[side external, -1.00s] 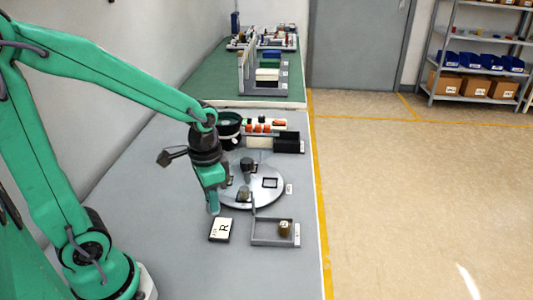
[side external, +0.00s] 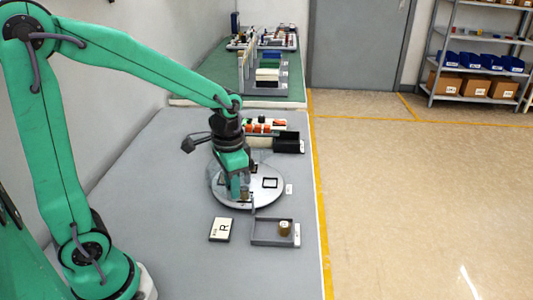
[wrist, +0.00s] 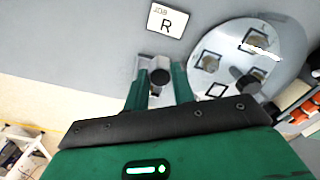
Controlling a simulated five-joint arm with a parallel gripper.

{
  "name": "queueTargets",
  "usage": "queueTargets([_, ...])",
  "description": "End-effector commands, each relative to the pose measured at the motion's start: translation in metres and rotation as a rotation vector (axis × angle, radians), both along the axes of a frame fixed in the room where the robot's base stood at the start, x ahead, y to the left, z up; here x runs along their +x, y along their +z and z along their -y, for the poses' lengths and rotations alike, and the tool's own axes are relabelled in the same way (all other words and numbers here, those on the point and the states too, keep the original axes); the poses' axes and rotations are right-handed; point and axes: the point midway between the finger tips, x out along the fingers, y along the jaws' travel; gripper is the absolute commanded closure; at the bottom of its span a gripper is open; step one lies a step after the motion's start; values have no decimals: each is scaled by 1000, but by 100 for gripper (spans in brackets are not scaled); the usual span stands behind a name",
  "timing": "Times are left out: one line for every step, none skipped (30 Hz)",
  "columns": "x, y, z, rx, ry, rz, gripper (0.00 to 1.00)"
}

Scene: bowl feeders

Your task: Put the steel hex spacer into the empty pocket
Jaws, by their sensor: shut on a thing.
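In the side view my gripper (side external: 240,194) is over the near part of the round grey plate (side external: 218,199), and the held piece cannot be made out. The plate has square pockets. Two other pockets hold brownish pieces (wrist: 208,63) (wrist: 257,40).
A dark knob (wrist: 245,82) stands up from the plate. A grey tray (side external: 262,241) with a brass-coloured piece (side external: 285,228) is at the near right, beside a card marked R (side external: 222,229). A black bin (side external: 289,142) is behind the plate. The table's left is clear.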

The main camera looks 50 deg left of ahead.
Motion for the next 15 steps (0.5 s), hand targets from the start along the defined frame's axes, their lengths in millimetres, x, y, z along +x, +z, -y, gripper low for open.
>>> queueTargets([11, 2, 2, 0, -2, -1, 100])
queueTargets([18, 3, 3, 0, -2, -1, 100])
queueTargets([27, 4, 4, 0, -3, 0, 100])
queueTargets([34, 5, 5, 0, -3, 0, 100])
queueTargets([40, 6, 6, 0, -3, -1, 100])
queueTargets([48, 7, 8, 0, -3, -1, 100])
queueTargets([55, 8, 9, 0, -3, -1, 100])
queueTargets([61, 8, 10, 0, -2, 0, 100])
queueTargets([70, 9, 12, 0, -2, -1, 100])
queueTargets([76, 10, 13, 0, -2, -1, 100])
queueTargets([82, 10, 14, 0, -2, -1, 100])
queueTargets([90, 10, 16, 0, -3, 0, 100])
queueTargets([96, 11, 18, 0, -3, -1, 100])
queueTargets([101, 11, 19, 0, -3, -1, 100])
queueTargets([108, 11, 21, 0, -3, -1, 100])
